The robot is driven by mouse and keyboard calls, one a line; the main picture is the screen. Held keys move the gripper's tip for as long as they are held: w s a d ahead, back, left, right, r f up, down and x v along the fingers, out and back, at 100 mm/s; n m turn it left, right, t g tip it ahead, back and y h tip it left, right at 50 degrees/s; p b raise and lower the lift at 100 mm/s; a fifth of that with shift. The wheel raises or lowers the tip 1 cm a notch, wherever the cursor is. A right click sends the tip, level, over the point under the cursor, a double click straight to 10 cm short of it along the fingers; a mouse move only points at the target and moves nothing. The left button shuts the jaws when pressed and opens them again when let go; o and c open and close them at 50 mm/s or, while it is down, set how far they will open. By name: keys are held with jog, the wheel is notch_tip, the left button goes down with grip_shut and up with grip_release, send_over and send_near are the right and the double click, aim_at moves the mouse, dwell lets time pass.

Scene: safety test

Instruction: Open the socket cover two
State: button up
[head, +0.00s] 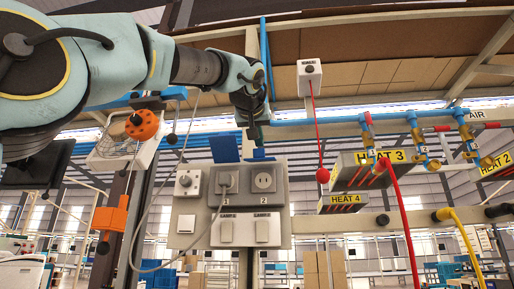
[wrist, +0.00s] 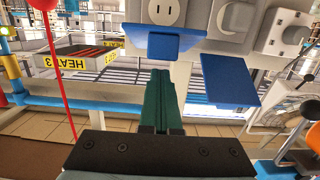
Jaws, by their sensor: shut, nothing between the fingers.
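A grey panel (head: 282,215) carries two sockets side by side. Socket two (head: 264,182), the right one, is uncovered with its holes showing. Its blue cover (head: 260,155) stands raised at the socket's top edge; the inverted wrist view shows this cover (wrist: 168,46) below the socket face (wrist: 165,12). The left socket (head: 228,181) holds a plug, and its blue cover (head: 224,148) is also raised. My gripper (head: 256,140) is just above cover two, pointing down. In the wrist view its green fingers (wrist: 162,75) are together and empty, tips close to the cover; contact is unclear.
Two switches (head: 226,231) sit below the sockets, and a rotary knob (head: 187,182) is at left. A red ball on a cord (head: 322,175) hangs right of the panel. A blue pipe (head: 330,122) runs behind and right of my gripper. Heaters (head: 372,171) are farther right.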

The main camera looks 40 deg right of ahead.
jog(key=shift+o, duration=1.4)
jog(key=shift+a+f, duration=0.1)
jog(key=shift+f, duration=0.05)
jog(key=o, duration=0.3)
jog(key=shift+f, duration=0.15)
jog(key=o, duration=0.5)
jog(key=shift+s, duration=0.1)
jog(key=b+v, duration=0.3)
jog(key=v, duration=0.7)
jog(key=shift+s+a, duration=0.15)
jog(key=shift+s, duration=0.05)
